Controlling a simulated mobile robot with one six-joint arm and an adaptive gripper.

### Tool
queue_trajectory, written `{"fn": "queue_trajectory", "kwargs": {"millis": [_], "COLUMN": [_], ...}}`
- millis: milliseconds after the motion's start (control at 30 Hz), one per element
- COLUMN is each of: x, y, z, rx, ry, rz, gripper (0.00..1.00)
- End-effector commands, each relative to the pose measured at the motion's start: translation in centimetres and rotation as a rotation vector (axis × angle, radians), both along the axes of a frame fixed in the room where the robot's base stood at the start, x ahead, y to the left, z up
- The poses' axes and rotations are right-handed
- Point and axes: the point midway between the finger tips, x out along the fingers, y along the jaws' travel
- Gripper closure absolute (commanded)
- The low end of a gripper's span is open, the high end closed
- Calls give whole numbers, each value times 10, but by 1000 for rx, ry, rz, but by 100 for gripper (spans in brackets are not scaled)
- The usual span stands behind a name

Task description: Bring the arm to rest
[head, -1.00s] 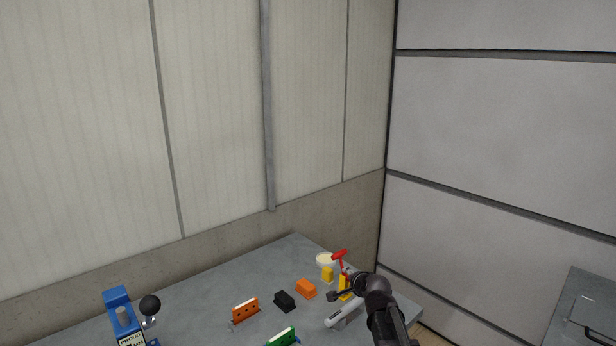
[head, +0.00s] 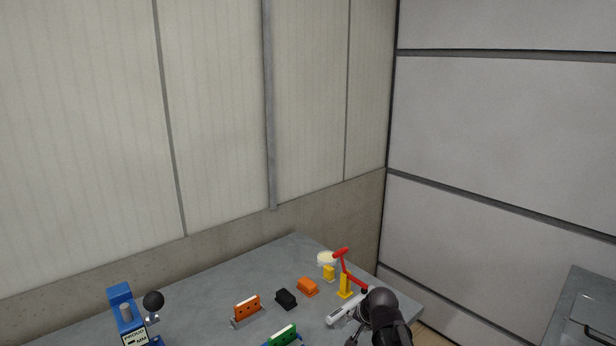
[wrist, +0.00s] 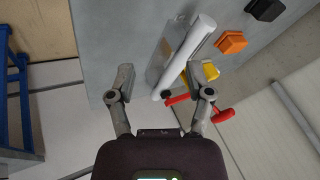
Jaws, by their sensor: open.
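My gripper (wrist: 160,85) is open and empty in the wrist view, with its two fingers wide apart above the grey table (wrist: 105,30). A white cylinder on a grey base (wrist: 186,55) shows beyond and between the fingers. A red-handled tool on a yellow stand (wrist: 222,114) lies by the right finger. In the head view my arm (head: 383,312) is at the lower right, over the table's right part. My gripper's fingers are mostly hidden there.
Walls stand behind. A grey cabinet (head: 590,310) is at right.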

Motion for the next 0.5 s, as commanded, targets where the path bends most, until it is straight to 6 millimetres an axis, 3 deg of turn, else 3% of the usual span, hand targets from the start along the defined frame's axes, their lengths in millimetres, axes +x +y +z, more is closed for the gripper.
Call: {"fn": "queue_trajectory", "kwargs": {"millis": [100,300,500], "x": [-43,-104,-138], "y": [-8,-23,-31], "z": [-13,-25,-28], "rx": [-114,-252,-309], "ry": [123,319,437], "rz": [138,348,466], "gripper": [34,34,34]}}
